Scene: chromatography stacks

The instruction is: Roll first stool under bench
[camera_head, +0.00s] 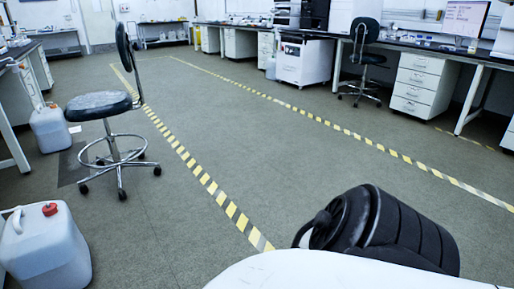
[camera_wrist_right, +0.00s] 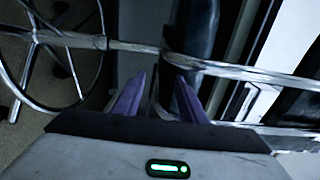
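One stool (camera_head: 102,108) stands upright on the floor at the left in the head view, with a dark round seat, backrest, chrome foot ring and castors. A second dark stool (camera_head: 366,62) stands in front of the right-hand bench (camera_head: 420,47). I cannot tell which is the first stool. In the right wrist view, the purple fingers of my right gripper (camera_wrist_right: 160,76) are apart. A chrome bar (camera_wrist_right: 240,70) crosses just beyond their tips, with a dark upright part behind; contact is unclear. A chrome ring (camera_wrist_right: 95,85) shows at the left. My left gripper is out of view.
White jugs (camera_head: 45,245) (camera_head: 50,128) stand on the floor at the left. Drawer units (camera_head: 422,85) and a white machine (camera_head: 303,60) fill parts of the right bench's underside. Yellow-black floor tape (camera_head: 215,190) borders a clear aisle.

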